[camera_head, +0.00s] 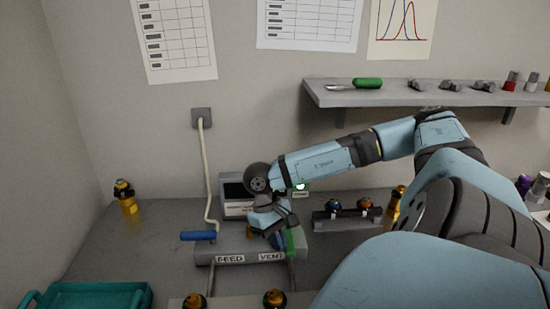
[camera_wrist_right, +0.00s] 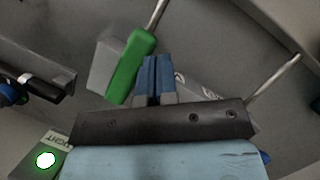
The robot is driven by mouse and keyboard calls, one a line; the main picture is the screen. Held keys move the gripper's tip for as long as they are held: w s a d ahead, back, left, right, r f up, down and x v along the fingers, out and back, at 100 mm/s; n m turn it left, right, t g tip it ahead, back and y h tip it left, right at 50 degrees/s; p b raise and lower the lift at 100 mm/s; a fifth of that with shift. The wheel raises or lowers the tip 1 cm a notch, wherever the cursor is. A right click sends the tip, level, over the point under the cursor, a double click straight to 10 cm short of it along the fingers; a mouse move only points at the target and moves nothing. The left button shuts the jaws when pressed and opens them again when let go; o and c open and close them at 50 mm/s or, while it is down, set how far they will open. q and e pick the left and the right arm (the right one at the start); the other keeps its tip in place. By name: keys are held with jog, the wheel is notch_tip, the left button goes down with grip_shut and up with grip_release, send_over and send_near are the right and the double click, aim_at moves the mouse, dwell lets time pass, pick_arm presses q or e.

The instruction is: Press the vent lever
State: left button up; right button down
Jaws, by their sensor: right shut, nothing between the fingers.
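The vent lever's green handle (camera_head: 295,241) is at the right end of a grey unit marked FEED and VENT (camera_head: 272,256). My right gripper (camera_head: 279,240) is shut and empty, pointing down just left of the green handle. In the right wrist view the shut blue fingertips (camera_wrist_right: 156,66) are right beside the green handle (camera_wrist_right: 128,68), which lies to their left on a metal rod. I cannot tell whether they touch. The blue feed lever handle (camera_head: 198,235) is at the unit's left end. My left gripper is not in view.
A device with a dark screen (camera_head: 235,190) stands behind the unit, partly hidden by my right arm. A lit white lamp with a green rim (camera_head: 300,187) is beside it. A rack (camera_head: 345,222) with small bottles stands to the right. A teal tray (camera_head: 95,294) is front left.

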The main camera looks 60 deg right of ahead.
dwell(0.6)
jog(key=v, duration=1.4)
jog(key=shift+p, duration=0.35)
jog(key=shift+s+f, duration=0.15)
